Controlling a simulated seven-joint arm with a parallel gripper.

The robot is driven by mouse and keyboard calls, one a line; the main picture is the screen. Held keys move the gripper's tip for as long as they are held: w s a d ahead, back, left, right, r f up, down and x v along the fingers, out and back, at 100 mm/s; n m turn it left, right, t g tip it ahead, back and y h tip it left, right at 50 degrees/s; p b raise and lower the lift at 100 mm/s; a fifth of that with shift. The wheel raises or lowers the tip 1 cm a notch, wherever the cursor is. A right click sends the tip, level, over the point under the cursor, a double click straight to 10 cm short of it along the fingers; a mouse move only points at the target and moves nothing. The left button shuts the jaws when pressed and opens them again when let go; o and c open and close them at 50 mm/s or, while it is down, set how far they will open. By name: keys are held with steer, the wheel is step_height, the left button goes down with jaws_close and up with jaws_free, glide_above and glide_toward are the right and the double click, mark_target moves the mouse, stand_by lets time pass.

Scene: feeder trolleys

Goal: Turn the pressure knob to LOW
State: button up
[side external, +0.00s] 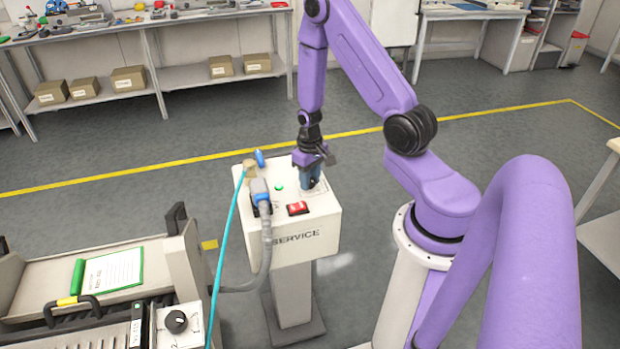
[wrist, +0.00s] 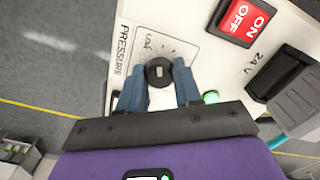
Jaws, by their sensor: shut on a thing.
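The pressure knob (wrist: 160,72) is round and black with a small pale mark on top. It sits on the white panel beside the PRESSURE label (wrist: 124,50). The LOW marking (wrist: 149,42) lies above and slightly left of the knob in the wrist view, with scale ticks curving to the right. I cannot tell exactly where the pale mark points. My gripper (wrist: 161,78) is shut on the knob, one blue finger on each side. In the side view my gripper (side external: 309,182) reaches down onto the service box (side external: 292,252) and hides the knob.
A red ON/OFF switch (wrist: 242,20), a green light (wrist: 211,97) and a 24 V socket with a grey plug (wrist: 300,100) are close by. A trolley (side external: 185,265) stands further left.

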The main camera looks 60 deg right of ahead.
steer(key=n, duration=0.4)
steer(key=shift+n, duration=0.3)
stand_by(0.4)
steer(key=o, duration=1)
steer(key=shift+o, duration=0.2)
step_height(320, 180, up, 17)
steer(key=shift+r, duration=0.2)
